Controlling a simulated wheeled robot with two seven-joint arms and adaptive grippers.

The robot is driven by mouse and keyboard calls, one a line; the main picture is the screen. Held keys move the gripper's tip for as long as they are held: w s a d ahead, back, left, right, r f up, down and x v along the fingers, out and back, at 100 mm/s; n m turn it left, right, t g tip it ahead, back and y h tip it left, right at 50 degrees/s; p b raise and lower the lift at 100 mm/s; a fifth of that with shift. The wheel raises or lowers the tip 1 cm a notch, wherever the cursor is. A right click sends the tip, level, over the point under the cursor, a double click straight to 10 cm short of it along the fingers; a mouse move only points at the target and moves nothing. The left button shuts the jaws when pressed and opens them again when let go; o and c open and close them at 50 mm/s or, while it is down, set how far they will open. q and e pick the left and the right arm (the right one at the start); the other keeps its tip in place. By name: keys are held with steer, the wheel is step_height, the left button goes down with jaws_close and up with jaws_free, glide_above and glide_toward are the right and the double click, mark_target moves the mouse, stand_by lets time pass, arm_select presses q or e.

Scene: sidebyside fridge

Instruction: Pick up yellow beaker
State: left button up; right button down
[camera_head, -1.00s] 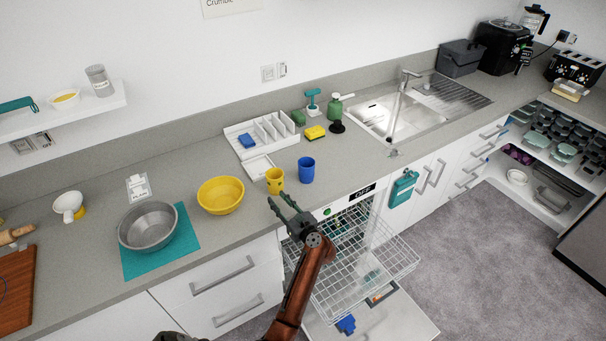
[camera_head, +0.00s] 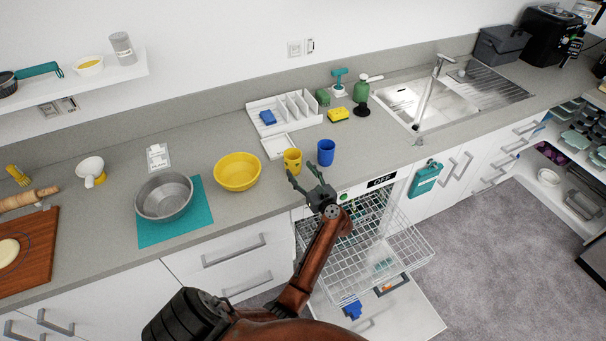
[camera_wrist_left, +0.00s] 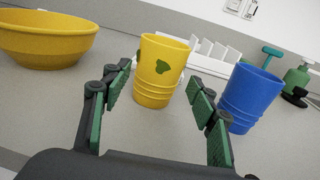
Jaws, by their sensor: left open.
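The yellow beaker (camera_head: 292,161) stands upright on the grey counter near its front edge. In the left wrist view the yellow beaker (camera_wrist_left: 160,72) has a green heart-shaped mark and appears ahead of the finger gap. My left gripper (camera_head: 304,175) is open and empty, just in front of the beaker. In the left wrist view my left gripper (camera_wrist_left: 160,105) has its green-padded fingers spread apart. A blue beaker (camera_head: 326,152) stands to the right of the yellow one; it also shows in the left wrist view (camera_wrist_left: 250,97), beyond the right finger. My right gripper is out of view.
A yellow bowl (camera_head: 237,172) stands left of the beaker. A white divided tray (camera_head: 262,107) lies behind it. Below the counter, the dishwasher is open with its wire rack (camera_head: 405,247) pulled out. A grey metal bowl (camera_head: 164,197) stands on a teal mat (camera_head: 203,220).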

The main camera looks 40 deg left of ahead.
mark_target(289, 156)
arm_select(q)
steer(key=o, duration=0.3)
steer(key=x, duration=0.5)
steer(key=shift+a, duration=0.1)
steer(key=shift+w+a, duration=0.3)
steer(key=shift+a, duration=0.25)
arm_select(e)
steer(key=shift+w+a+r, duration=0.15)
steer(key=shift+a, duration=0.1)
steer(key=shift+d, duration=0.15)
arm_select(q)
steer(key=c, duration=1.2)
steer(key=shift+c, duration=0.2)
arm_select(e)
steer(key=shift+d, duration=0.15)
arm_select(q)
steer(key=shift+d, duration=0.15)
